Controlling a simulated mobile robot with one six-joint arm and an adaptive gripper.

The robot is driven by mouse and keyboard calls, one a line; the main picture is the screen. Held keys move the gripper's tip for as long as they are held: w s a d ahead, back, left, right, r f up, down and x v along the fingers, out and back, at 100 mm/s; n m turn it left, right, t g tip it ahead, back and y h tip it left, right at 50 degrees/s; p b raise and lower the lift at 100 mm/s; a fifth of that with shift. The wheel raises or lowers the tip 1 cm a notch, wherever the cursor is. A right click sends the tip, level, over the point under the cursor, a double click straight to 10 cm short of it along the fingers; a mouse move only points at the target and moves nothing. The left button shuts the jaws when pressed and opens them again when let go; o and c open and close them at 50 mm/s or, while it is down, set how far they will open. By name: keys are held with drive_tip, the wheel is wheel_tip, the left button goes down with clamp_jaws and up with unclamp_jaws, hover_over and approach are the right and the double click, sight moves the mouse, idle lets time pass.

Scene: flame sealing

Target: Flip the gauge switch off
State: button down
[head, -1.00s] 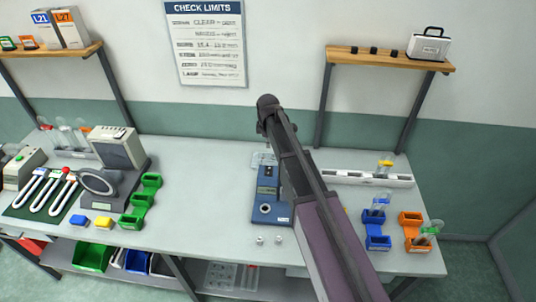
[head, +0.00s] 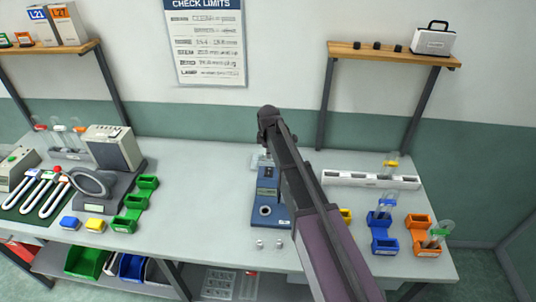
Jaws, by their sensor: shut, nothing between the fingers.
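A blue bench device (head: 268,200) with an upright block and a round port on its base stands mid-bench; it may be the gauge. Its right side is partly covered by my arm, and I cannot make out a switch or its position. My arm rises from the lower right to a dark joint above the back of the bench. My gripper does not show; it is hidden behind or beyond the arm.
Two small pale pieces (head: 269,244) lie before the device. A white rack (head: 350,180) and blue (head: 383,240) and orange (head: 421,238) holders are at right. Green holders (head: 135,205) and a grey machine (head: 114,148) are at left. The bench between is clear.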

sight(269, 168)
drive_tip(key=shift+w+f+b, duration=0.25)
drive_tip(key=shift+f+b, duration=1.4)
drive_tip(key=shift+f, duration=0.15)
drive_tip(key=shift+w+f+b, duration=0.2)
drive_tip(key=shift+f+b, duration=1.45)
drive_tip(key=shift+f, duration=0.15)
